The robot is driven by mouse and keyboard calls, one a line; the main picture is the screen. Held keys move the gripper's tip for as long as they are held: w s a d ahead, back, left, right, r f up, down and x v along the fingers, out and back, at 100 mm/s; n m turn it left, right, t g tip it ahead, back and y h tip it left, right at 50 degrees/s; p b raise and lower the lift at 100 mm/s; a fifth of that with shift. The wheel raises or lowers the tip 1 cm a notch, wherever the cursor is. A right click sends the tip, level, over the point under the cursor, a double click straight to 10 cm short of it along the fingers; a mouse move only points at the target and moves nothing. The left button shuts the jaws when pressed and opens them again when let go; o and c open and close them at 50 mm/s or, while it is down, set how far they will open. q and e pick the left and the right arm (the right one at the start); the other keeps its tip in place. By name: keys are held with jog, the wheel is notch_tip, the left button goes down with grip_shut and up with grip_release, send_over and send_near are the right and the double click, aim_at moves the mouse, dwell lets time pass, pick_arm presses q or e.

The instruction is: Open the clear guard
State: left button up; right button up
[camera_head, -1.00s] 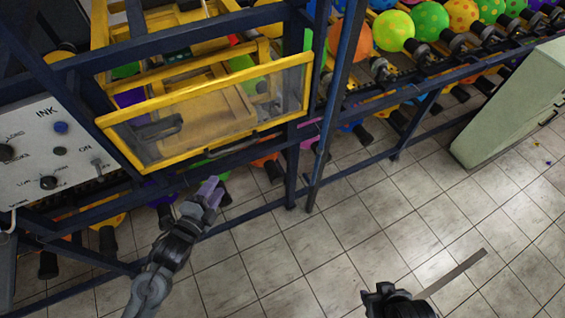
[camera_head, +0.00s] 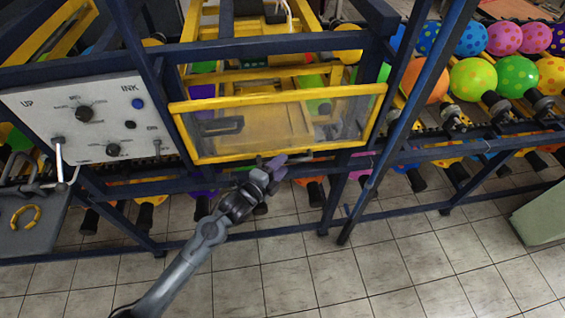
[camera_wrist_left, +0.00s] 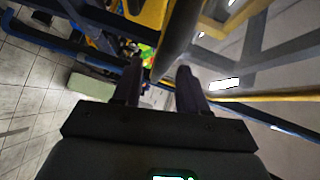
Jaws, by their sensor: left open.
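The clear guard (camera_head: 280,97) is a see-through panel with a yellow frame on the front of the blue-framed printing machine. It stands down across the front, and yellow parts show through it. A dark handle bar runs along its lower edge, partly hidden by my gripper. My left gripper (camera_head: 281,166) is open just below the guard's lower edge, at the handle. In the left wrist view, my left gripper (camera_wrist_left: 158,68) has its two dark fingers apart, with a dark bar (camera_wrist_left: 177,38) just beyond and between their tips. I cannot tell whether they touch it. My right gripper is out of view.
A white control panel (camera_head: 60,105) with knobs and levers is left of the guard. Blue frame posts (camera_head: 400,120) stand to its right. Several colored balloons (camera_head: 472,78) sit on a rack at the right. A pale green cabinet (camera_head: 543,215) stands on the tiled floor.

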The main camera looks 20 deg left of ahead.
pick_arm(q)
jog(key=shift+w+d+f, duration=0.1)
jog(key=shift+w+d, duration=0.15)
jog(key=shift+w, duration=0.45)
grip_shut()
